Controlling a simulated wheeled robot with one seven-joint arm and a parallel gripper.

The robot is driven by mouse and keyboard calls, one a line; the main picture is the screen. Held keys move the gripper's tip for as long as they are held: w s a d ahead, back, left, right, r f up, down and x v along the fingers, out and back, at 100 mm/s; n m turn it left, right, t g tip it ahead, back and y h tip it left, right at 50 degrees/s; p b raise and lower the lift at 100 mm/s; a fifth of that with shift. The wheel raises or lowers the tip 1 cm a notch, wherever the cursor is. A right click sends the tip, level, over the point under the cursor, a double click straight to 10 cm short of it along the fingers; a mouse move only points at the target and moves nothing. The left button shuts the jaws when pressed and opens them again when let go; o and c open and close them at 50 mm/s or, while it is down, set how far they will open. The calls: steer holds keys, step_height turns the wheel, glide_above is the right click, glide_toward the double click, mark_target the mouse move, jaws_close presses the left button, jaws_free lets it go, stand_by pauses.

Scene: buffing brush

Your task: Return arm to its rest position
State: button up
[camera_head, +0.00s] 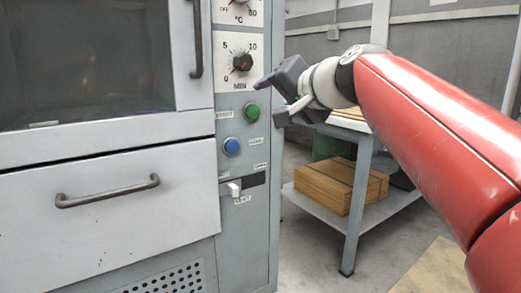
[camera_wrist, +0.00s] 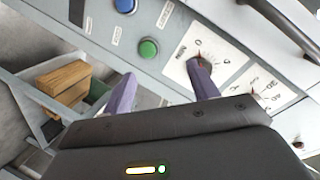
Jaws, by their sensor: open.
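My red arm reaches in from the right in the head view. My gripper (camera_head: 268,98) is in front of the machine's control panel, near the green button (camera_head: 251,112) and below the timer dial (camera_head: 242,62). In the wrist view my gripper (camera_wrist: 162,88) shows two purple fingers spread apart with nothing between them. The green button (camera_wrist: 148,48) lies beyond the gap between the fingers. The timer dial (camera_wrist: 204,62) is beyond the right finger. I cannot tell whether a finger touches the panel.
The grey machine has a drawer (camera_head: 110,205) with a dark handle, a blue button (camera_head: 231,146) and a white switch (camera_head: 234,188). A metal table (camera_head: 352,215) with a cardboard box (camera_head: 335,186) on its lower shelf stands at the right. Bare floor (camera_head: 310,265) lies in front.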

steer(key=s+d+f+n+g+h+p, duration=0.1)
steer(key=s+d+f+g+h+p, duration=0.2)
steer(key=s+f, duration=0.9)
steer(key=s+d+f+n+g+h+p, duration=0.2)
steer(key=s+d+f+g+h+p, duration=0.2)
steer(key=s+d+f, duration=0.5)
steer(key=s+f, duration=0.4)
steer(key=f, duration=0.3)
steer(key=shift+f+n+h, duration=0.15)
steer(key=shift+n+h, duration=0.15)
steer(key=shift+h, duration=0.1)
steer(key=shift+s, duration=0.1)
